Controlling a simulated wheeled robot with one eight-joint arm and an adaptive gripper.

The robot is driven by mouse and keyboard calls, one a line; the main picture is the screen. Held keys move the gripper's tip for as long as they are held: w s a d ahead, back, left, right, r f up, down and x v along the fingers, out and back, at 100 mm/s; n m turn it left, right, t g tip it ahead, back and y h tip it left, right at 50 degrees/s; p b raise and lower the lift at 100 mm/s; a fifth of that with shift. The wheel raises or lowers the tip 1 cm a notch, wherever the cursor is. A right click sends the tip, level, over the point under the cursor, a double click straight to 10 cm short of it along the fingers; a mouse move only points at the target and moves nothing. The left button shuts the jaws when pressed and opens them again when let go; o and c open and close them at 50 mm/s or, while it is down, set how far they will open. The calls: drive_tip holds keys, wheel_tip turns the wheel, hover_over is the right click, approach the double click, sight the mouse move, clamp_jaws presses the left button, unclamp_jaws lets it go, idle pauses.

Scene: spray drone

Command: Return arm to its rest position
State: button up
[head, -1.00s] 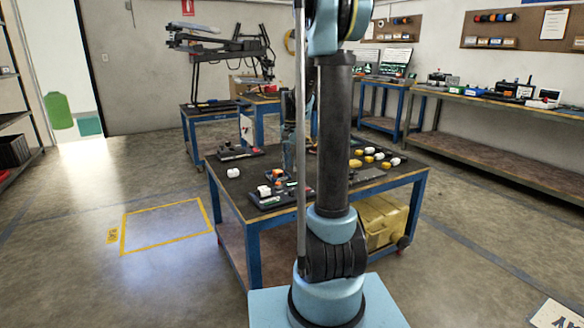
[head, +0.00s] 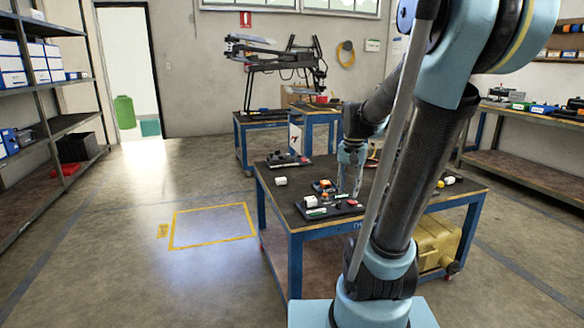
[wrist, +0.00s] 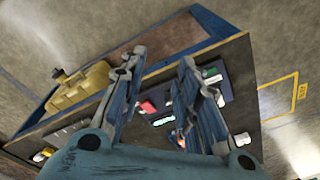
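My gripper (head: 350,188) shows in the head view over the blue-framed work table (head: 283,206), pointing down, partly behind my own arm. In the wrist view my gripper (wrist: 161,60) has its two fingers clearly apart, with nothing held between them. Beyond the fingers lies the dark tabletop with small parts. My arm rises from its base at the front and leans right, hiding the right part of the table. A dark tray with small parts (head: 318,213) lies close by the gripper in the head view; I cannot tell the height of the gap.
A white cylinder (head: 281,181) stands on the table's left part. A yellow case (head: 436,242) sits on its lower shelf. A drone (head: 275,58) stands on tables behind. A yellow floor outline (head: 211,226) lies left. Shelving (head: 40,110) lines the left wall; a bench (head: 530,171) stands right.

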drive_tip(key=s+f+n, duration=0.2)
drive_tip(key=s+f, duration=0.2)
drive_tip(key=s, duration=0.5)
drive_tip(key=s+f+n+t, duration=0.1)
drive_tip(key=s+f, duration=0.3)
drive_tip(key=s, duration=0.5)
drive_tip(key=shift+a+f+n, duration=0.15)
drive_tip(key=shift+f+n, duration=0.2)
drive_tip(key=shift+n, duration=0.55)
drive_tip(key=shift+o, duration=0.4)
drive_tip(key=shift+w, duration=0.1)
